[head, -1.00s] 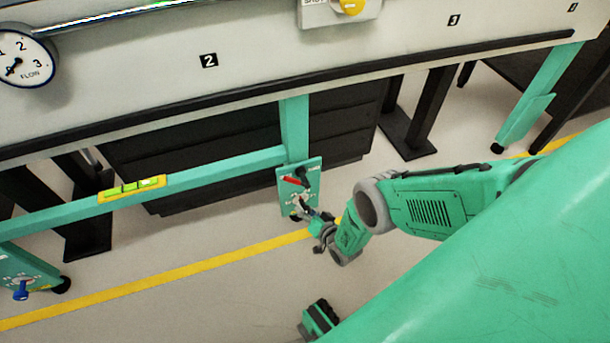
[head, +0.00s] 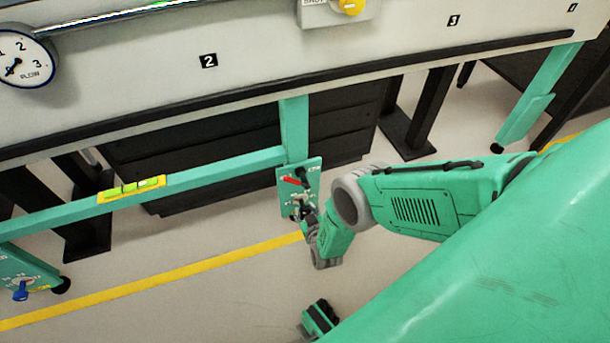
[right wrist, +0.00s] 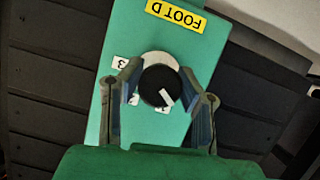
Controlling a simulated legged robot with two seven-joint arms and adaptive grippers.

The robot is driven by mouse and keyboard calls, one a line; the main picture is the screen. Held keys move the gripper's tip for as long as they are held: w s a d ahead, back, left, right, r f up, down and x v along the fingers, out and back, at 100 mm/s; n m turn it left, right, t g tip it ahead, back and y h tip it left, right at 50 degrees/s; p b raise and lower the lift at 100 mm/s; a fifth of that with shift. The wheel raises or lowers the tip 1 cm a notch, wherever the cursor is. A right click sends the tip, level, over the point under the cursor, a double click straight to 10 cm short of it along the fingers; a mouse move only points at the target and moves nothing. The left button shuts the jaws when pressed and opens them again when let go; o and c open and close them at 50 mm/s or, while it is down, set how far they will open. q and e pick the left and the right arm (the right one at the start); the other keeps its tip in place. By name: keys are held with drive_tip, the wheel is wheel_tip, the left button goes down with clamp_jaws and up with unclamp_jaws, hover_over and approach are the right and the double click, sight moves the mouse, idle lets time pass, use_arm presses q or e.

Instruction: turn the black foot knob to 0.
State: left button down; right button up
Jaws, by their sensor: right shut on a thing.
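The black foot knob (right wrist: 153,86) sits on a pale round dial on a green plate (right wrist: 188,42) with an upside-down yellow FOOT D label (right wrist: 176,15). Its white pointer slants to the lower right in the right wrist view, near a white mark that seems to read 1. A 3 mark (right wrist: 120,63) is at upper left; other marks are partly hidden. My right gripper (right wrist: 160,80) is shut on the knob, one finger on each side.
A blue knob (head: 20,291) is on another foot plate at far left. A green crossbar (head: 230,164) carries a yellow level (head: 133,189). The floor in front is mostly clear.

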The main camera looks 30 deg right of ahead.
drive_tip(key=n+h, duration=0.2)
drive_tip(key=n, duration=0.1)
drive_tip(key=shift+s+f, duration=0.15)
drive_tip(key=shift+a+n+h, duration=0.1)
drive_tip(key=shift+n+h, duration=0.4)
drive_tip(key=shift+n, duration=0.5)
drive_tip(key=o, duration=1.2)
drive_tip(key=shift+w+r, duration=0.25)
drive_tip(key=shift+r, duration=0.15)
drive_tip(key=shift+s+r, duration=0.15)
drive_tip(key=shift+r, duration=4.45)
